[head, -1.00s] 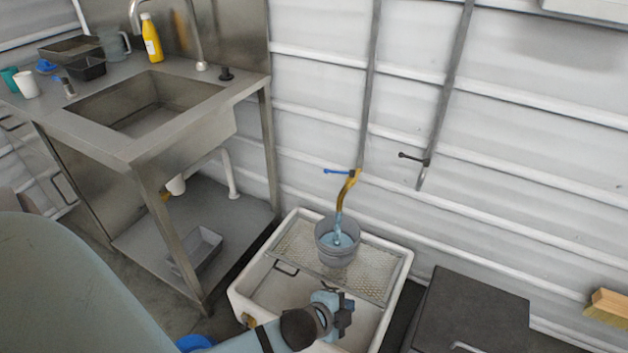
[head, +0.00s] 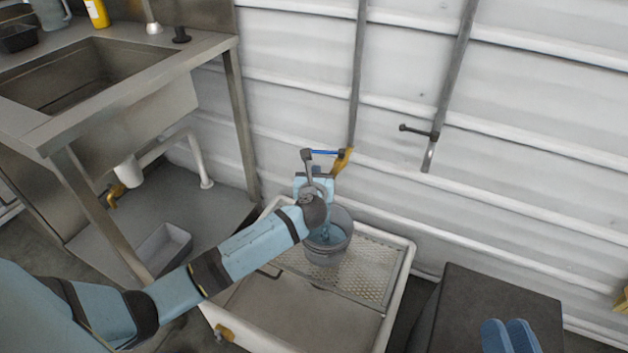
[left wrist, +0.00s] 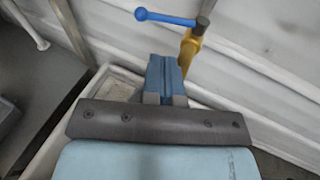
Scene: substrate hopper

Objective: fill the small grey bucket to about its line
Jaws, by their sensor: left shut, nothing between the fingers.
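The small grey bucket (head: 323,256) stands upright on the mesh grate (head: 374,270) over the white trough, below the brass tap (head: 343,161). Bluish water (head: 326,236) shows inside it. My left arm hides part of its rim and most of the tap's outlet, and I cannot make out a fill line. In the left wrist view the closed fingers (left wrist: 166,72) are below the lever (left wrist: 165,18), with a gap showing. My right gripper is not in view.
The steel sink bench (head: 120,95) stands at the left, with a grey tray (head: 163,250) on its lower shelf. A second dark tap lever (head: 418,130) is on the wall. A black box (head: 500,295) is at the right, with blue rounded shapes (head: 508,338) before it.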

